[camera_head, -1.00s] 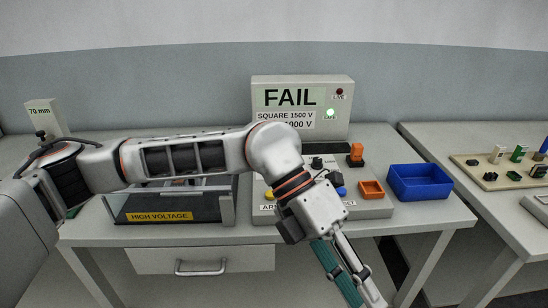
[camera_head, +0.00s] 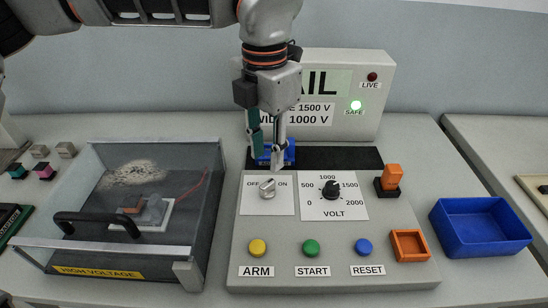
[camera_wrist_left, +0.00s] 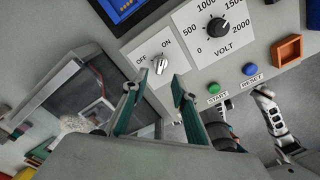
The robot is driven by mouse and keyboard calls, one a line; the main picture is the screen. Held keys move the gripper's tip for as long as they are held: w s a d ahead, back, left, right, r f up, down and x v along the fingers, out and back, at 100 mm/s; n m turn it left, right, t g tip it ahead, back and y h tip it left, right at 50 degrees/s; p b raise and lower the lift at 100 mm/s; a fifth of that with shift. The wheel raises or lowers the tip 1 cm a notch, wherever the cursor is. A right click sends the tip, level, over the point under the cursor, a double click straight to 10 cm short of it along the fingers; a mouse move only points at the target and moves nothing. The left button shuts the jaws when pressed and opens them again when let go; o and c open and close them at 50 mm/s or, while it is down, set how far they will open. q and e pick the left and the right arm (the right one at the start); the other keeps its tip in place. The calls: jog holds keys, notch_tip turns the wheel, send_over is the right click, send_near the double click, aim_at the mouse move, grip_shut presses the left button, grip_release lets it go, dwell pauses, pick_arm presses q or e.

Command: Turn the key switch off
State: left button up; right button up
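The key switch (camera_head: 267,188) is a small silver knob on a white plate marked OFF and ON, on the grey control panel (camera_head: 335,228). It also shows in the left wrist view (camera_wrist_left: 160,64). In that view its handle lies ahead of my fingers and is turned to neither label clearly. My left gripper (camera_head: 267,160) points down just behind and above the switch in the head view. In the wrist view its two green-lined fingers (camera_wrist_left: 152,92) are apart, with nothing between them.
The voltage dial (camera_head: 331,190) is right of the switch. Yellow ARM (camera_head: 257,247), green START (camera_head: 311,247) and blue RESET (camera_head: 363,246) buttons line the front. A clear-lidded test box (camera_head: 130,205) stands left; a blue bin (camera_head: 480,227) stands right.

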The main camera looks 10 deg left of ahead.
aim_at(267, 183)
pick_arm(q)
jog(key=shift+s+f+b, duration=0.15)
jog(key=shift+f+b, duration=0.35)
jog(key=shift+f, duration=3.3)
grip_shut()
